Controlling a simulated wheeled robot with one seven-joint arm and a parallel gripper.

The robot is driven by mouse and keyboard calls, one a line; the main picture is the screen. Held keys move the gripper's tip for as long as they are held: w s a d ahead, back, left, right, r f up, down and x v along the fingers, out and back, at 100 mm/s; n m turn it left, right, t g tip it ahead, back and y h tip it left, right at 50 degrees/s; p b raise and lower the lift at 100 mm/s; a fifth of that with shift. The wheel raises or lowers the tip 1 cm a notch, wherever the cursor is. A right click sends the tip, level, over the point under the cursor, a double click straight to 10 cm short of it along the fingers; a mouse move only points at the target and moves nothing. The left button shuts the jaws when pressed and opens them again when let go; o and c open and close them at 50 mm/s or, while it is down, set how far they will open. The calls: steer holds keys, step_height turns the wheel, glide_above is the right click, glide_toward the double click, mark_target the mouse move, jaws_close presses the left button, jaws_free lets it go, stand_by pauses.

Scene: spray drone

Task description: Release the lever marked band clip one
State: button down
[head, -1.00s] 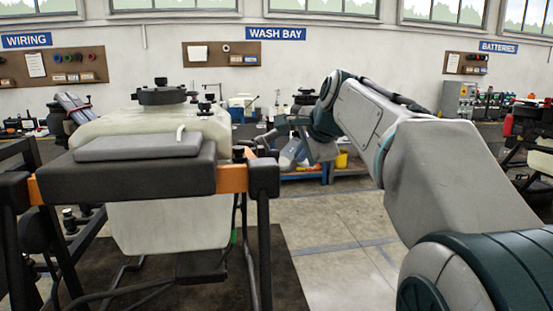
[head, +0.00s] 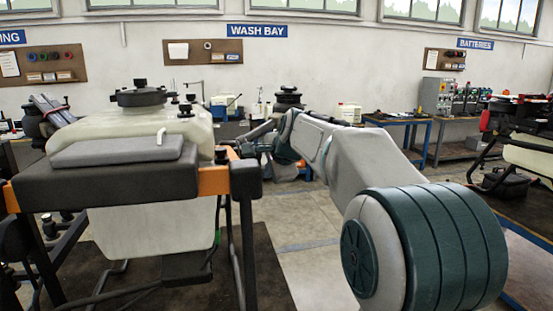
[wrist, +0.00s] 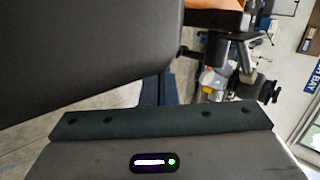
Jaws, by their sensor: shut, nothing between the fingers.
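The spray drone's pale tank (head: 150,232) sits in a dark frame with a black padded bar (head: 110,187) across its front. Orange pieces (head: 213,181) show at the bar's ends. No lever marked band clip one can be made out. My gripper (head: 250,147) is shut and empty, just beyond the bar's right end, partly hidden by it and small in the head view. In the wrist view, a large dark padded surface (wrist: 90,50) fills the upper left, close to the camera, with a bit of orange (wrist: 227,5) at the top.
Workbenches (head: 398,121) stand along the back wall. Another machine on a dark stand (head: 530,150) is at the right. A dark mat (head: 262,270) lies under the drone's frame. Open floor (head: 300,235) lies right of the frame.

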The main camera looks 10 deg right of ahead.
steer(key=w, duration=0.2)
steer(key=w+p, duration=0.1)
steer(key=shift+w+a+r, duration=0.15)
steer(key=shift+w+a, duration=0.2)
steer(key=shift+a, duration=0.05)
steer(key=shift+w+f, duration=0.45)
steer(key=shift+f, duration=0.25)
steer(key=b+v, duration=0.1)
steer(key=v, duration=1.3)
steer(key=shift+f, duration=0.15)
